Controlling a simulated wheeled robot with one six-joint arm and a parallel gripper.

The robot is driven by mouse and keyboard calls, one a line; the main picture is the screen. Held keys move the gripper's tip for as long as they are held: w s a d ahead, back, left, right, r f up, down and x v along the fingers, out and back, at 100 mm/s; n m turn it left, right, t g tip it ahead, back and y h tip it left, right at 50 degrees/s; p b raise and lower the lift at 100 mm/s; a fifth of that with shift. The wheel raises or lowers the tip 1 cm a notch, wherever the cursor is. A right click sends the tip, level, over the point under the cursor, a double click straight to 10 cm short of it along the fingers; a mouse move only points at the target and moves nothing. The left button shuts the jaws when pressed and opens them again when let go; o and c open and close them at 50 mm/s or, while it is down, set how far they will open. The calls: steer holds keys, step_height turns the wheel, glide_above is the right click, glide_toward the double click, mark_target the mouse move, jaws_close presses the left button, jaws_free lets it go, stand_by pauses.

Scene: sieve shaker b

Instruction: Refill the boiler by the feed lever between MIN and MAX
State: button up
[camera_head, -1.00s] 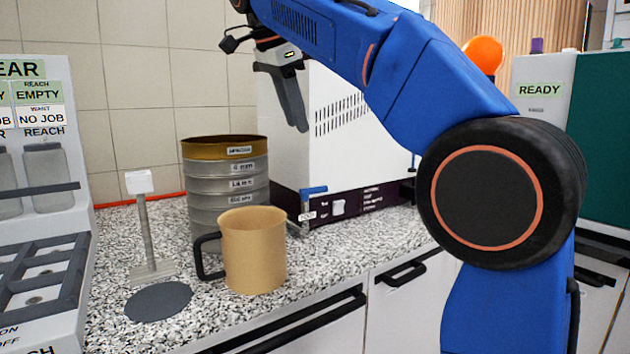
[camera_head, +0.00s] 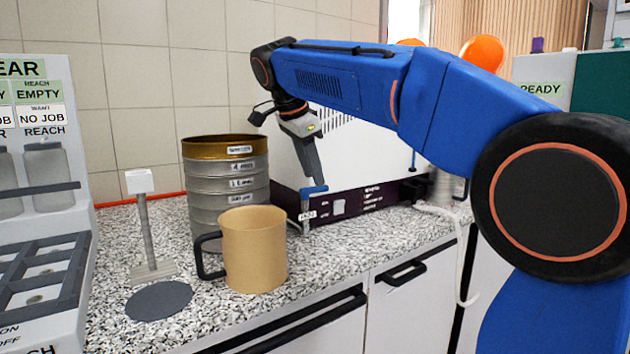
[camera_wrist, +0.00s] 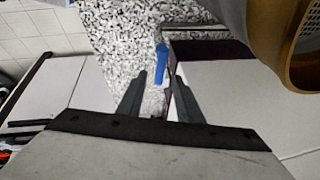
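The boiler is a white box (camera_head: 345,150) with a dark purple front panel (camera_head: 375,197) on the counter. A blue feed lever (camera_head: 313,190) stands at the panel's left front corner, above a small white label. My gripper (camera_head: 317,181) points down right over the lever. In the wrist view, my gripper (camera_wrist: 160,78) is open, and the blue lever (camera_wrist: 162,60) shows in line with the gap between its fingers. I cannot tell whether the fingers touch it. No MIN or MAX mark is legible; the panel print is too small.
A tan mug (camera_head: 255,250) and a sieve stack (camera_head: 228,190) stand left of the lever. A small post with a white head (camera_head: 140,182) and a dark disc (camera_head: 158,300) are farther left. A white hose (camera_head: 462,250) hangs over the counter edge at right.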

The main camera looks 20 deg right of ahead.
mark_target(315, 188)
steer(key=shift+x, duration=1.55)
jaws_close()
steer(key=shift+w+n, duration=0.1)
steer(key=shift+n, duration=0.6)
jaws_free()
